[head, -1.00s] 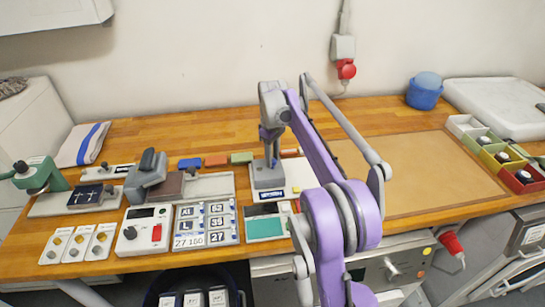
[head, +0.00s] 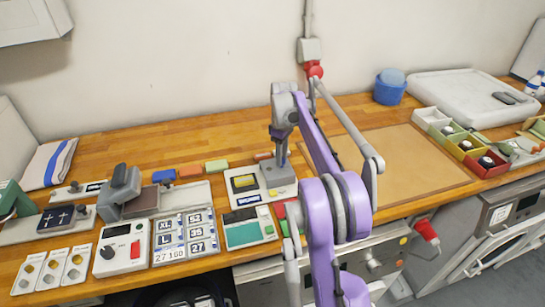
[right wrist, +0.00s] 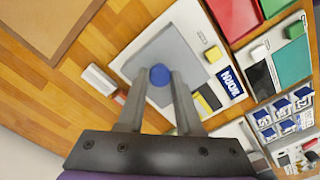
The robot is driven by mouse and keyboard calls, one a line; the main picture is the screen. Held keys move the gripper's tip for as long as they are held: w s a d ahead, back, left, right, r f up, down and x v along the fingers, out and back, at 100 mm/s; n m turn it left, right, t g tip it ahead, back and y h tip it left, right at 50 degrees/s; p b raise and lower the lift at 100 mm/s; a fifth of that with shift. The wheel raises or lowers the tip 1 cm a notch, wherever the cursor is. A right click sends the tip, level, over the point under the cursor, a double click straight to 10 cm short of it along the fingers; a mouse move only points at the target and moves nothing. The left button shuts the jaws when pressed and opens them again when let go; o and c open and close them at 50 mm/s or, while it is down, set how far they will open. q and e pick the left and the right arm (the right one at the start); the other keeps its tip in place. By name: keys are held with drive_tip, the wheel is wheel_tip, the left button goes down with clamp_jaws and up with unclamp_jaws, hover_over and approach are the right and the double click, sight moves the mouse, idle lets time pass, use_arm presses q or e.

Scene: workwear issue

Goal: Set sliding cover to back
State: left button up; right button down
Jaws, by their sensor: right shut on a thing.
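The sliding cover is a grey plate (head: 279,174) at the right part of a pale base panel (head: 232,193). It also shows in the right wrist view as a grey plate (right wrist: 150,50) with a round blue knob (right wrist: 160,75). My right gripper (head: 279,157) reaches down onto the cover, and its fingers are shut on the blue knob. Left of the cover, a yellow and black window (head: 244,182) lies uncovered. A dark blue label (head: 240,200) sits on the panel's front strip. My left gripper is not in view.
A green-screened device (head: 246,232) stands in front of the panel, beside a size-label board (head: 184,238). A brown mat (head: 410,165) lies to the right, with small coloured bins (head: 466,146) beyond it.

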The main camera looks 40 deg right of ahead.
drive_tip(key=shift+d, duration=0.15)
drive_tip(key=c, duration=0.9)
unclamp_jaws()
drive_tip(key=shift+s, duration=0.1)
drive_tip(key=o, duration=0.3)
drive_tip(key=shift+d, duration=0.1)
wheel_tip(320, 180, up, 11)
drive_tip(key=shift+f+p, duration=0.1)
drive_tip(key=shift+p, duration=0.55)
